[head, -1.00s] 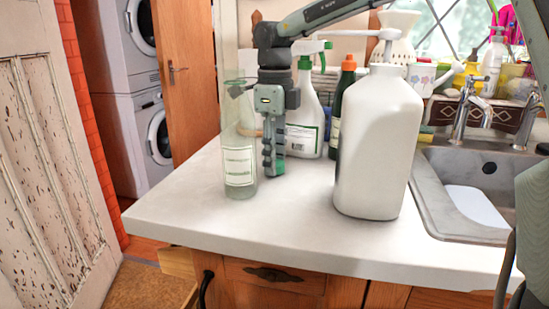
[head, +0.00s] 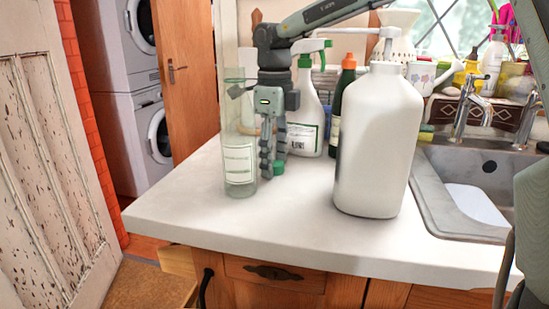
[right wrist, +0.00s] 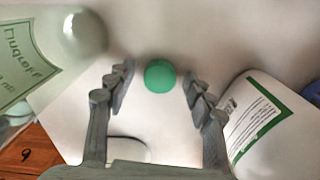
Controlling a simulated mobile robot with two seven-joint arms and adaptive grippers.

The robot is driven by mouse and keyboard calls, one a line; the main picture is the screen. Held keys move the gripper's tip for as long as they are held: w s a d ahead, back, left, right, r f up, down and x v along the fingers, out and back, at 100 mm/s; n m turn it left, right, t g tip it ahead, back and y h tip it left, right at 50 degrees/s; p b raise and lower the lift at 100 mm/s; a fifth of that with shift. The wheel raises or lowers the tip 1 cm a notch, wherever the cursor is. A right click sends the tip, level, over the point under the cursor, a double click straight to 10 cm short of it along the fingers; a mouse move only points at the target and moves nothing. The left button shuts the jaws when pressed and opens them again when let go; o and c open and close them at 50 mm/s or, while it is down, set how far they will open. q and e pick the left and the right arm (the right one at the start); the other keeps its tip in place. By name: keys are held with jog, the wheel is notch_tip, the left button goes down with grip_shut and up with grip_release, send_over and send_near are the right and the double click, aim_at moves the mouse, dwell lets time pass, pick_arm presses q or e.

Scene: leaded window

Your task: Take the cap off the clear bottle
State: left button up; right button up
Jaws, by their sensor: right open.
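The clear bottle (head: 239,150) stands upright near the left part of the white counter, with a pale label and no cap on its top. A round green cap (head: 278,167) lies on the counter just right of it. The cap also shows in the right wrist view (right wrist: 160,75), between and beyond the fingertips, not touching them. My right gripper (head: 272,165) is open and points down over the cap, behind and right of the bottle. The bottle (right wrist: 75,35) fills the left of the wrist view. My left gripper is not in view.
A large white pump bottle (head: 378,145) stands to the right. A spray bottle (head: 305,118) and a dark bottle with an orange cap (head: 345,75) stand behind. The sink (head: 465,190) is at the right. The counter's front (head: 270,215) is clear.

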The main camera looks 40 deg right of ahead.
aim_at(275, 163)
notch_tip(275, 163, up, 12)
jog(key=shift+r, duration=0.15)
dwell(0.3)
jog(key=shift+f, duration=6.05)
